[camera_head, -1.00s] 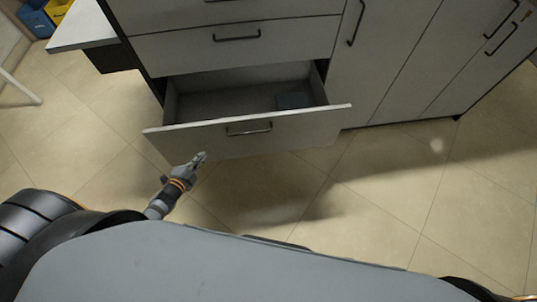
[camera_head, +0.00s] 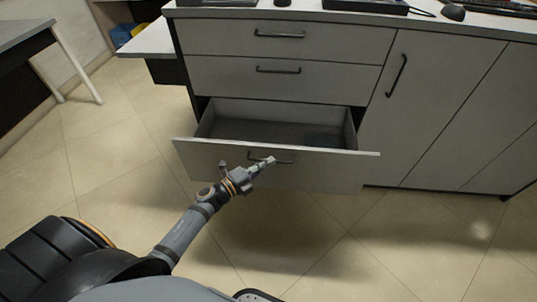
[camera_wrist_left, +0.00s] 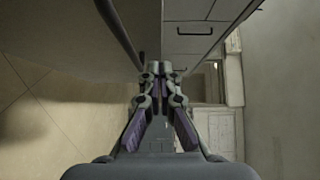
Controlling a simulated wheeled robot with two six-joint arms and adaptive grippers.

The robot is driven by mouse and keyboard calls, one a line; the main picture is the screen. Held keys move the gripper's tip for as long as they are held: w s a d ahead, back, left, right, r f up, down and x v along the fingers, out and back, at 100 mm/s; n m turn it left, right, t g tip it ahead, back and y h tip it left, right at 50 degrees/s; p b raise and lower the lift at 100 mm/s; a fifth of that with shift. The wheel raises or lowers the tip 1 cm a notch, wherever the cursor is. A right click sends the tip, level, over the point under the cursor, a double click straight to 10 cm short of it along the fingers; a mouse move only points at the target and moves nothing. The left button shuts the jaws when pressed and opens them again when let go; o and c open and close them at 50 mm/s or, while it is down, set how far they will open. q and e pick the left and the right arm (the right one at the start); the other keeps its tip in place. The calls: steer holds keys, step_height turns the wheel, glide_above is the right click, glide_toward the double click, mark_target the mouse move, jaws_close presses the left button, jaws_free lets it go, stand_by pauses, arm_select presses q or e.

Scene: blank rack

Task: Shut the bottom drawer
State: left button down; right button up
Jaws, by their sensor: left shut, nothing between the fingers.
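The bottom drawer (camera_head: 325,172) of the grey cabinet is pulled out, and its inside shows from above. Its front has a dark bar handle (camera_head: 285,159). My left gripper (camera_head: 268,162) is shut and empty. It is at the drawer front, over the left part of the handle in the head view; I cannot tell whether it touches. In the left wrist view the closed fingers (camera_wrist_left: 158,74) point at a grey panel edge, with a dark bar (camera_wrist_left: 120,38) to their left. My right gripper is not in view.
The two upper drawers (camera_head: 240,73) are shut. Cabinet doors (camera_head: 420,115) at the right are shut too. A bluish item (camera_head: 325,138) lies dimly inside the open drawer. A table (camera_head: 25,32) stands at the far left. The tiled floor before the cabinet is clear.

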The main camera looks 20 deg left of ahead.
mark_target(277, 149)
arm_select(q)
steer(key=w, duration=0.1)
steer(key=w+a, duration=0.1)
steer(key=w, duration=0.1)
steer(key=shift+w+b, duration=0.2)
steer(key=shift+b, duration=0.1)
steer(key=shift+w, duration=0.25)
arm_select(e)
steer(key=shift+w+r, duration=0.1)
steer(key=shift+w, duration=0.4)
